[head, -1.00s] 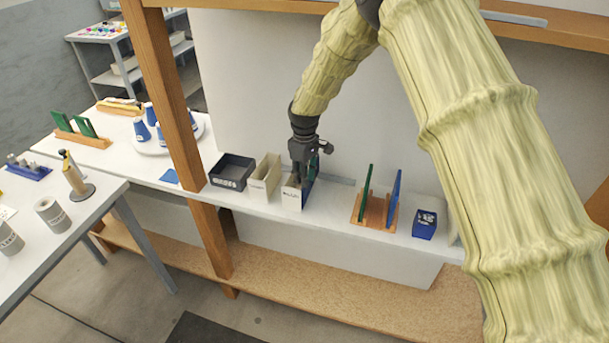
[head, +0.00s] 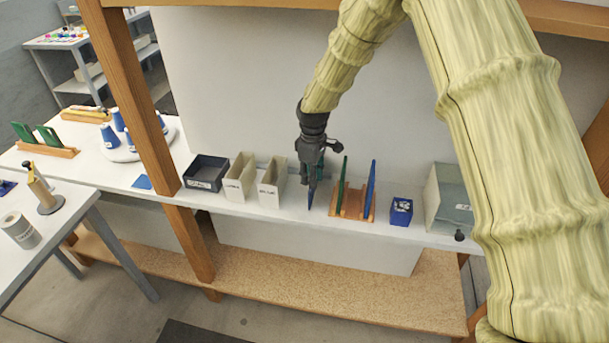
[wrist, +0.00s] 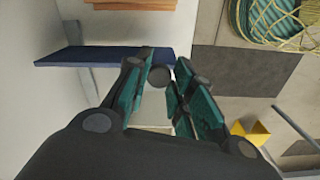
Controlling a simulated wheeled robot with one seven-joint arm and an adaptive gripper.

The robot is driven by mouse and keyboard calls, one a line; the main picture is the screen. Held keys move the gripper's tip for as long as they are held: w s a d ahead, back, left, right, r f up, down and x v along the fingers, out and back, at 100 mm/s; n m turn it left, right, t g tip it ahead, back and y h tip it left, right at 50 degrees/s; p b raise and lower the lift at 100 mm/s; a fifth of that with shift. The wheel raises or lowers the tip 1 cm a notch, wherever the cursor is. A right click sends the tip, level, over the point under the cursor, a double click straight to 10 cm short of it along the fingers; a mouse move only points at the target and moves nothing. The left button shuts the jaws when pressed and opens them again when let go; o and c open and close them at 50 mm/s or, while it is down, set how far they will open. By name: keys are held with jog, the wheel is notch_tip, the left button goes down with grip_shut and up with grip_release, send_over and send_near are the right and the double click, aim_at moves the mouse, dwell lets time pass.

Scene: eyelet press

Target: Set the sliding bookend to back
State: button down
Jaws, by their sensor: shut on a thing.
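The sliding bookend, a blue upright plate (head: 311,196), stands on the shelf between a pale box and a wooden rack in the head view. In the wrist view the blue plate (wrist: 95,57) is seen nearly edge-on, left of and beyond my fingers. My gripper (head: 313,178) reaches down to the bookend from above. In the wrist view my gripper (wrist: 158,88) has its teal fingers around a dark round knob (wrist: 160,76) beside the plate's edge. The fingers hide part of the knob and their exact contact.
Left of the bookend stand two pale open boxes (head: 271,190) and a dark bin (head: 205,172). Close on its right is the wooden rack (head: 353,207) with green and blue panels. Further right are a blue cup (head: 401,211) and a grey box (head: 446,200). A short bare gap lies each side.

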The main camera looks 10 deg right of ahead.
jog(key=shift+d, duration=0.2)
jog(key=c, duration=1.2)
grip_release()
jog(key=shift+s+d, duration=0.1)
jog(key=shift+d, duration=0.1)
jog(key=shift+a, duration=0.25)
jog(key=shift+d+r, duration=0.15)
jog(key=shift+r, duration=3.6)
jog(key=shift+f, duration=0.1)
